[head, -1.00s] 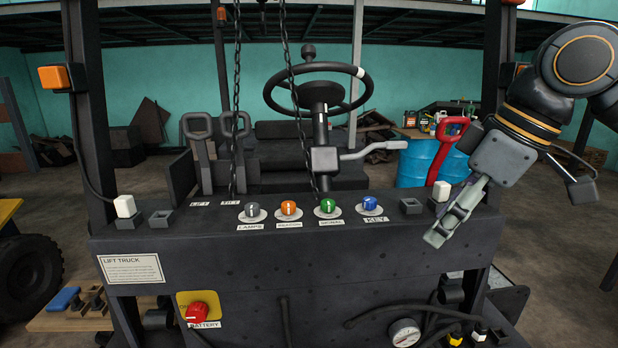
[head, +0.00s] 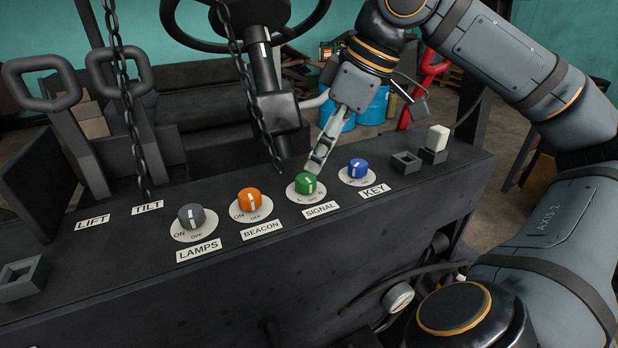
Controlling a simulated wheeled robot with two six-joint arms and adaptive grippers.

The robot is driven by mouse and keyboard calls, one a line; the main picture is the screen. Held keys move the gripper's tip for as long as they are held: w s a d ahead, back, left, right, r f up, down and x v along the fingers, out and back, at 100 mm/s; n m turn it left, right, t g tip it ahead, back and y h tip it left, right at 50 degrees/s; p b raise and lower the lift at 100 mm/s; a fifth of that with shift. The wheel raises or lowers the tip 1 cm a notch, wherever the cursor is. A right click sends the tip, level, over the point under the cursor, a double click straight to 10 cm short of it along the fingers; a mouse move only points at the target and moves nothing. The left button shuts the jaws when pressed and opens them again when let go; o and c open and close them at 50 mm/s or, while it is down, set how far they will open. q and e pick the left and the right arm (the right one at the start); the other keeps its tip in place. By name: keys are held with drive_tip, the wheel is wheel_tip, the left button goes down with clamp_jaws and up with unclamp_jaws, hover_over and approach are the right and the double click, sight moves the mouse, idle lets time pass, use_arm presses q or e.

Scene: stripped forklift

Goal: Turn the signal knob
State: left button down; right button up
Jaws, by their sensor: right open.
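The green signal knob (head: 306,185) sits on a round white dial plate marked L, OFF and R, above the SIGNAL label (head: 321,210). Its white pointer mark runs roughly up and down in the head view. My right gripper (head: 316,166) comes down from above, its fingertips just behind the knob. The jaws are seen edge-on and are open. I cannot tell whether they touch the knob. My left gripper is not in view.
The orange beacon knob (head: 249,200) and grey lamps knob (head: 191,217) are to the left, the blue key knob (head: 358,169) close on the right. A chain (head: 240,75) hangs behind the knobs, near the steering column (head: 275,100).

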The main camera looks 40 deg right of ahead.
sight(306, 177)
drive_tip(key=x, duration=0.1)
drive_tip(key=b+x, duration=0.1)
drive_tip(key=x, duration=0.3)
drive_tip(key=shift+w+a, duration=0.1)
drive_tip(key=shift+w, duration=0.2)
drive_tip(key=shift+f, duration=0.2)
drive_tip(key=shift+s, duration=0.15)
drive_tip(key=shift+c, duration=0.4)
drive_tip(key=c, duration=1.1)
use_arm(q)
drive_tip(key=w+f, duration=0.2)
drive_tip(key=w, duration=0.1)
use_arm(e)
drive_tip(key=shift+o, duration=0.2)
